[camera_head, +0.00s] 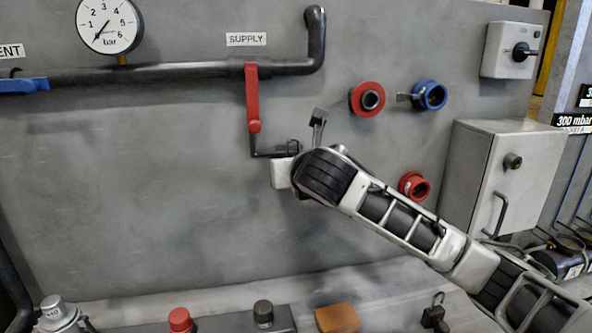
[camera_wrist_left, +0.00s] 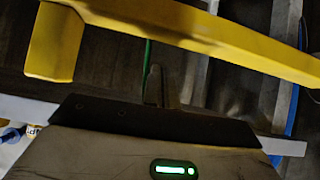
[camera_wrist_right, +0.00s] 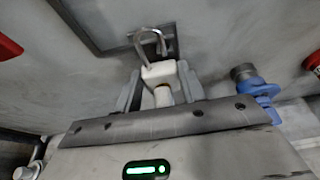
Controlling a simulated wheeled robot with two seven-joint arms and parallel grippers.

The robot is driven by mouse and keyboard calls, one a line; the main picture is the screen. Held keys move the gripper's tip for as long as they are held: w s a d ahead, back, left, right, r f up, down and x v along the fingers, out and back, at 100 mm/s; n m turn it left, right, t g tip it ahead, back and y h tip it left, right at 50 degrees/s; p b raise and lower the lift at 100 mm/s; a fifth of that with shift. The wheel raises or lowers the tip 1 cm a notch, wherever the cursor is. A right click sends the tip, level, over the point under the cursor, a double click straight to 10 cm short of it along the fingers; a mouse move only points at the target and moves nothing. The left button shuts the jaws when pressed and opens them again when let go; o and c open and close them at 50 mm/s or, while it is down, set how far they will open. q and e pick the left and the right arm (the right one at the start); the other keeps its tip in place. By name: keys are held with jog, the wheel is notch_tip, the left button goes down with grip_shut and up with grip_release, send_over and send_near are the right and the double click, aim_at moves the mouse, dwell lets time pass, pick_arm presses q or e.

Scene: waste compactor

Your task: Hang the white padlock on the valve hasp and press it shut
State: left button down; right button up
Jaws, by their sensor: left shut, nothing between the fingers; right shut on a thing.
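The white padlock (camera_wrist_right: 158,72) is between the fingers of my right gripper (camera_wrist_right: 160,92) in the right wrist view. Its metal shackle (camera_wrist_right: 150,42) points up and overlaps the dark hasp (camera_wrist_right: 170,46) on the wall; I cannot tell whether it passes through. In the head view, my right arm hides most of the hand beside the dark hasp bracket (camera_head: 270,154), below the red supply valve handle (camera_head: 252,95). My left gripper (camera_wrist_left: 154,85) is shut and empty in the left wrist view, outside the head view.
A yellow bar (camera_wrist_left: 190,40) crosses close before my left gripper. Red (camera_head: 368,99) and blue (camera_head: 429,95) fittings and a grey cabinet (camera_head: 490,180) are to the right. An orange-brown block (camera_head: 338,318) and a dark padlock-like item (camera_head: 435,315) lie on the ledge below.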

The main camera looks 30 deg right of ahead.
jog(key=shift+w+d, duration=0.15)
jog(key=shift+w, duration=0.4)
jog(key=shift+w+d, duration=0.15)
jog(key=shift+w, duration=0.4)
jog(key=shift+f, duration=0.15)
dwell(0.6)
jog(key=o, duration=1)
jog(key=shift+c, duration=0.2)
jog(key=shift+f, duration=0.1)
jog(key=shift+c, duration=0.4)
jog(key=shift+s, duration=0.15)
jog(key=v, duration=0.6)
jog(key=shift+s+r, duration=0.3)
jog(key=shift+a, duration=0.15)
